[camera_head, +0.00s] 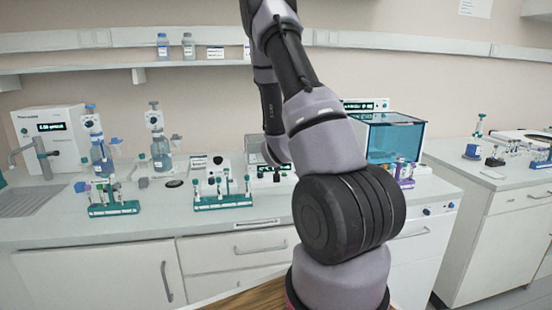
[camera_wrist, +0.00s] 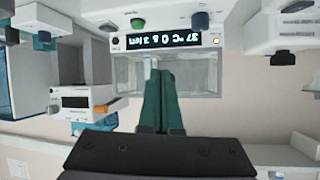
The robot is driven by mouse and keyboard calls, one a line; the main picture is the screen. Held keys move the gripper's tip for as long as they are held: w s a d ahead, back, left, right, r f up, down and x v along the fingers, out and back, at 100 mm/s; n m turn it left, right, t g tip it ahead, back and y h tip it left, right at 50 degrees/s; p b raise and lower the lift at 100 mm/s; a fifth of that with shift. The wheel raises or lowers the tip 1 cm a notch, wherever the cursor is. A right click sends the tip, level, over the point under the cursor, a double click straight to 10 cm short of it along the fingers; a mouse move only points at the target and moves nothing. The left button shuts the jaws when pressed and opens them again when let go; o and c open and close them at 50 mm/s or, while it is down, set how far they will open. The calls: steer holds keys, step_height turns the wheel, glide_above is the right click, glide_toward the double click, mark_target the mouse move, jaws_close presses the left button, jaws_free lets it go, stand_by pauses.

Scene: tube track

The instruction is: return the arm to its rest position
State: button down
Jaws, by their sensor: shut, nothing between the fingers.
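My arm rises through the middle of the head view, and its top runs out of the frame. I cannot make out my gripper there. In the wrist view my gripper (camera_wrist: 161,75) shows as two dark green fingers side by side, shut and empty. Behind the fingertips, in that view, is a clear box-shaped device (camera_wrist: 200,75) with a lit digital display. I cannot tell the distance between them.
The bench holds a left green tube rack (camera_head: 113,209), another green tube rack (camera_head: 222,201) nearer the middle, bottles and a teal-windowed box (camera_head: 395,142). A shelf (camera_head: 60,69) runs along the wall. A side bench (camera_head: 500,180) stands at right.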

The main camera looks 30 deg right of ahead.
stand_by(0.3)
steer(key=s+a+r+g+y, duration=0.1)
steer(key=s+a+r, duration=0.25)
steer(key=r, duration=0.25)
steer(key=s+a+r+y, duration=0.2)
steer(key=s+a+r, duration=0.15)
steer(key=r, duration=0.35)
steer(key=s+a+r+g+y, duration=0.1)
steer(key=s+a+r, duration=0.1)
steer(key=a+r, duration=0.35)
steer(key=s+a+r+n+y, duration=0.1)
steer(key=s+a+r, duration=0.2)
steer(key=s, duration=0.5)
steer(key=s+a+r+g+y, duration=0.1)
steer(key=s+a+r, duration=0.2)
steer(key=s, duration=0.5)
steer(key=s+a+r+n+g+y, duration=0.1)
steer(key=s+a+r, duration=0.3)
steer(key=s, duration=0.4)
steer(key=shift+s+n, duration=0.3)
